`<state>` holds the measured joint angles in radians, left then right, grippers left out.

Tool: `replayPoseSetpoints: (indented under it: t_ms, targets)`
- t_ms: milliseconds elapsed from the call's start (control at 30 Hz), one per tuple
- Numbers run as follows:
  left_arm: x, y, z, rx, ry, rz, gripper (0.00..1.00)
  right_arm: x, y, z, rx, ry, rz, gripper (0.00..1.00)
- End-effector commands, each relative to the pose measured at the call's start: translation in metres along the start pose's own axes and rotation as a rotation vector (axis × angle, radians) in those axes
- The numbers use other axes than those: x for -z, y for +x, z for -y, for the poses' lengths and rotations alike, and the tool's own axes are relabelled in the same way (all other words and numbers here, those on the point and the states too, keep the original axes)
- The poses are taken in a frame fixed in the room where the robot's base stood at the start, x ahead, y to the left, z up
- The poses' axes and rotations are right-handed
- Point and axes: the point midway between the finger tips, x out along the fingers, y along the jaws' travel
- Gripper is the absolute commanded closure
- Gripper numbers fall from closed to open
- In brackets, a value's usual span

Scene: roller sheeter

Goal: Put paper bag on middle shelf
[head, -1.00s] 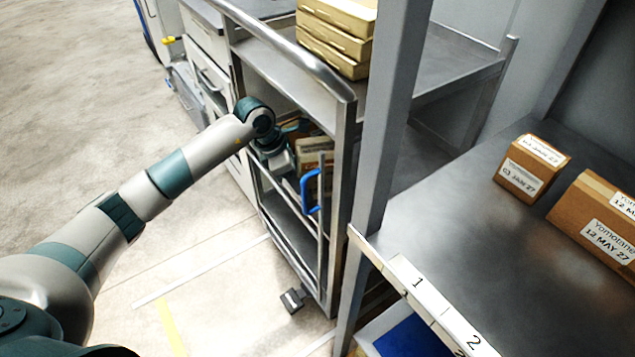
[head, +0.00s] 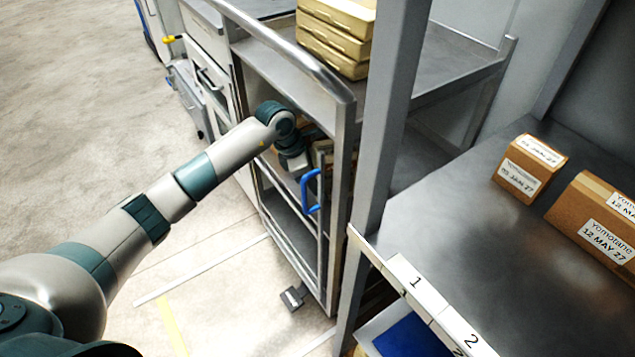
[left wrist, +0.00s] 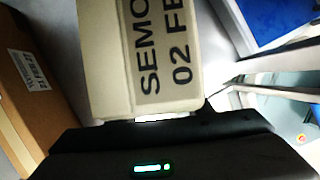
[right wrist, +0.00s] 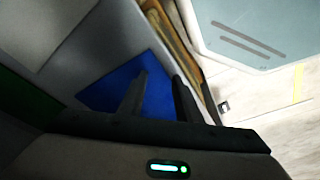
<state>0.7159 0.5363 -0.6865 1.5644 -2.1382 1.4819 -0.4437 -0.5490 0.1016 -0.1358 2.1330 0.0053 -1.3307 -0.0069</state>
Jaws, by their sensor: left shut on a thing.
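A beige paper bag (left wrist: 150,60) printed "SEMO" and "02 FE" fills the middle of the left wrist view. My left gripper (left wrist: 160,117) is shut on it. In the head view, my left arm reaches into the side of the metal shelf cart (head: 345,110), between its top and lower shelves, and the left gripper (head: 300,172) is mostly hidden there. The bag is largely hidden behind the wrist and the cart's posts in that view. In the right wrist view, my right gripper (right wrist: 158,85) is open and empty, with its fingers apart above something blue.
Beige boxes (head: 335,40) are stacked on the cart top. A rack post (head: 390,110) stands close to the right. Brown boxes (head: 530,168) sit on the rack shelf (head: 440,215). A cardboard box (left wrist: 35,90) is beside the bag.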

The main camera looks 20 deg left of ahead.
Motion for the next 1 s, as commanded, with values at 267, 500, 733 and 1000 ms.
replayPoseSetpoints:
  t_ms: [267, 500, 733, 1000]
  targets:
    - [-0.0026, -0.0007, -0.0012, -0.004, 0.002, 0.008, 1.0, 0.0039, 0.0008, -0.0001, 0.0, -0.001, -0.005, 0.69]
    - [0.0, 0.0021, -0.0004, -0.001, 0.001, 0.003, 0.48, 0.007, -0.0016, -0.0005, -0.001, -0.001, -0.009, 0.69]
    - [-0.0001, 0.002, -0.0004, -0.001, 0.001, 0.003, 0.36, 0.0067, -0.0027, -0.0005, -0.001, -0.001, -0.01, 0.69]
    - [-0.0008, 0.0004, -0.0003, -0.001, 0.001, 0.003, 0.36, 0.0025, -0.0031, 0.0, 0.0, -0.001, -0.004, 0.69]
